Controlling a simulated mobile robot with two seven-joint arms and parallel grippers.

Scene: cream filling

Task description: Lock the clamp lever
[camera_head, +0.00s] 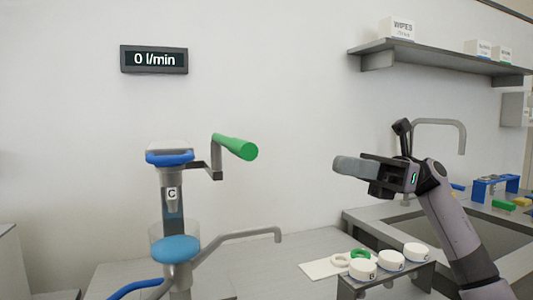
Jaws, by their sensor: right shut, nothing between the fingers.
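A filling device (172,212) with a "C" label and blue parts stands at the left centre. A crank arm with a green handle (236,147) sticks out to the right of its top. A grey bent lever (243,235) reaches right from its lower part, near a blue round piece (174,249). I cannot tell for sure which of these is the clamp lever. My right gripper (345,165) is shut and empty, pointing left, right of the green handle and apart from the device. My left gripper is not in view.
White lidded jars (390,260) stand on a small rack at the lower right, beside a white mat (325,267) with rings. A sink (415,231) with a tap is behind my right arm. A display (154,60) reads 0 l/min. A shelf (430,55) holds white boxes.

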